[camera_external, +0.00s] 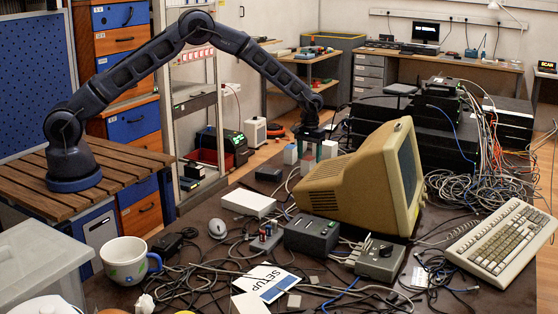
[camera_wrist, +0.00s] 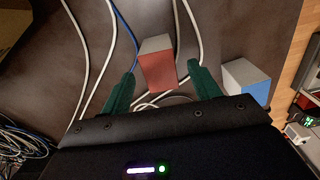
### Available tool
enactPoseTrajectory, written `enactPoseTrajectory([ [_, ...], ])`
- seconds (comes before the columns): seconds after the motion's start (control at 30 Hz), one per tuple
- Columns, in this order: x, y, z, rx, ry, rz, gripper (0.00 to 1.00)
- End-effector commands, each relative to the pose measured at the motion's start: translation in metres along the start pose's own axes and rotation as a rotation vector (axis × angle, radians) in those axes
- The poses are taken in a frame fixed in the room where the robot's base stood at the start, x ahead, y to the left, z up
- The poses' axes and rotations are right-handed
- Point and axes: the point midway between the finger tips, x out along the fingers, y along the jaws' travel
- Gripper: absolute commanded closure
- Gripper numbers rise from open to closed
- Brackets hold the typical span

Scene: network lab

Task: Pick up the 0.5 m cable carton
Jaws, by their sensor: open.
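Two small cartons show in the wrist view. One with a red face and a pale grey top (camera_wrist: 158,66) stands between the fingertips of my gripper (camera_wrist: 166,73), with a gap on each side. The other, with a blue face and a pale top (camera_wrist: 244,79), stands just outside the right finger. No length marking is readable, so I cannot tell which is the 0.5 m one. In the external view my gripper (camera_external: 312,148) points down at the table behind the monitor, beside small pale boxes (camera_external: 290,154) (camera_external: 329,149). Its green fingers are apart and empty.
Pale cables and a blue cable (camera_wrist: 127,35) run across the table around the red carton. The beige monitor (camera_external: 360,182) stands close in front of my gripper in the external view. Black equipment (camera_external: 415,130) is stacked to the right. The table edge (camera_wrist: 286,62) lies right of the blue carton.

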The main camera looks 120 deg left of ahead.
Motion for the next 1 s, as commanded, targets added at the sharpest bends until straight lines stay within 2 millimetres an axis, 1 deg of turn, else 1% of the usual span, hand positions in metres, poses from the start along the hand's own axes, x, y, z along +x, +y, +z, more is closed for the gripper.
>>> enactPoseTrajectory([
  [0.3,0.041,-0.001,0.001,0.001,-0.002,-0.001,0.38],
  [0.4,0.046,0.0,0.001,0.0,0.0,0.001,0.38],
  [0.57,0.046,0.0,0.001,0.0,0.0,0.001,0.38],
  [0.6,0.046,0.0,0.001,0.0,0.0,0.0,0.4],
  [0.77,0.046,0.0,0.001,0.0,0.0,0.0,0.72],
  [0.8,0.046,0.0,0.001,0.0,0.0,0.0,0.79],
  [0.87,0.046,0.0,0.001,0.0,0.0,0.0,0.9],
  [1.0,0.046,0.0,0.001,0.0,0.0,0.0,0.9],
])
